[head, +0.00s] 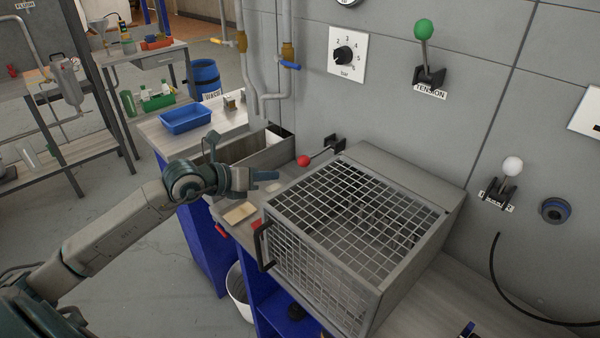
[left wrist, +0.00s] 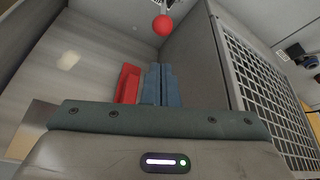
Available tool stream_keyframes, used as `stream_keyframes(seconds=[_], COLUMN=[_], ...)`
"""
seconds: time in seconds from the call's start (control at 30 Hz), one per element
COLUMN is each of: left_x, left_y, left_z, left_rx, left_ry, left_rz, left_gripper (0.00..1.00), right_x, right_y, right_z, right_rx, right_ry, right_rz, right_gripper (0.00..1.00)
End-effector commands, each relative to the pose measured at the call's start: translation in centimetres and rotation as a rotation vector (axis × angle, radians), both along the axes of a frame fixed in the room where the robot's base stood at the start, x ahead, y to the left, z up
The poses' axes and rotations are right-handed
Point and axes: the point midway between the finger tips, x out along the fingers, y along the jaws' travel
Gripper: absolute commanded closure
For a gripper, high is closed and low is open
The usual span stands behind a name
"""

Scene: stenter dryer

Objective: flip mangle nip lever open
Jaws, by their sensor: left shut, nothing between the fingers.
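A lever with a red ball knob (head: 303,160) sticks out from a black wall bracket (head: 335,144), low behind the mesh-covered box. Its knob also shows at the top of the left wrist view (left wrist: 162,25). No label on it can be read, so I cannot confirm that it is the nip lever. My left gripper (head: 268,175) is in front of the red knob, apart from it, with the fingers pointing right toward the mesh box. In the left wrist view its blue-grey fingers (left wrist: 158,85) are together with nothing between them. My right gripper is not seen.
The mesh-covered box (head: 268,222), with a black handle, stands right of my left gripper. A green-knob TENSION lever (head: 424,30) and a white-knob lever (head: 512,167) are on the wall. A blue tray (head: 186,118) and a metal trough (head: 250,155) lie behind my arm.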

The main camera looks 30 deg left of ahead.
Motion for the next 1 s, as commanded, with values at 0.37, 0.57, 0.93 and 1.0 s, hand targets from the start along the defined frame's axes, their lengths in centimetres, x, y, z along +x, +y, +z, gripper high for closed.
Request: stream_keyframes(seconds=[0.37, 0.57, 0.93, 1.0], left_x=[2.5, 4.2, 7.4, 7.7], left_y=[-1.3, -2.4, -4.0, -4.2], left_z=[-0.8, -1.5, -3.0, -3.2], left_rx=[-0.007, -0.007, -0.004, -0.002], left_ry=[-0.002, -0.001, 0.000, 0.000], left_rz=[0.001, 0.000, 0.000, 0.000], left_gripper=[1.00, 1.00, 1.00, 1.00], right_x=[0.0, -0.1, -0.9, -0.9], right_y=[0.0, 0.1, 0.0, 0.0], right_z=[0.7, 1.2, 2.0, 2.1], right_rx=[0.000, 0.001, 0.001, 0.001], right_ry=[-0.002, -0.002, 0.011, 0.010], right_rz=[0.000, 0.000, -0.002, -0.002], right_gripper=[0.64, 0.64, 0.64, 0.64])
